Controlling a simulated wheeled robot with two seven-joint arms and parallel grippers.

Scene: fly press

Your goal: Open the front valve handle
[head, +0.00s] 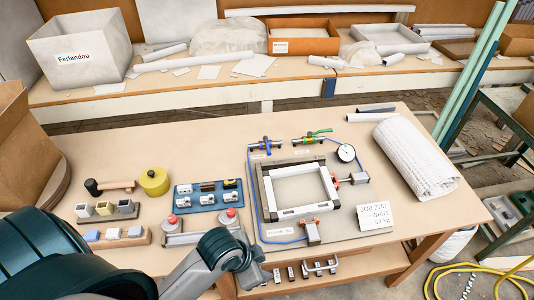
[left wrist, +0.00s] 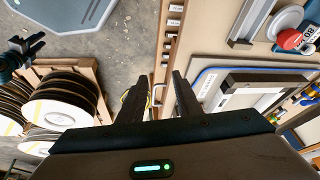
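Two small valves sit on the board at the back of the table in the head view. One has a blue handle (head: 265,147); the other has a green handle (head: 319,133). Their labels are too small to read, so I cannot tell which is the front one. Blue tubing runs from them around a grey and white frame (head: 264,190). The frame also shows in the left wrist view (left wrist: 232,83). My left gripper (left wrist: 158,80) is open and empty, above the table's front edge and well apart from both valves. My right gripper is in neither view.
A round gauge (head: 346,153) stands right of the green valve. Red-topped buttons (head: 229,215) and a blue tray (head: 183,206) lie left of the frame. A white roll (head: 415,155) and a card (head: 375,216) are at the right. Bare tabletop lies behind the blue tray.

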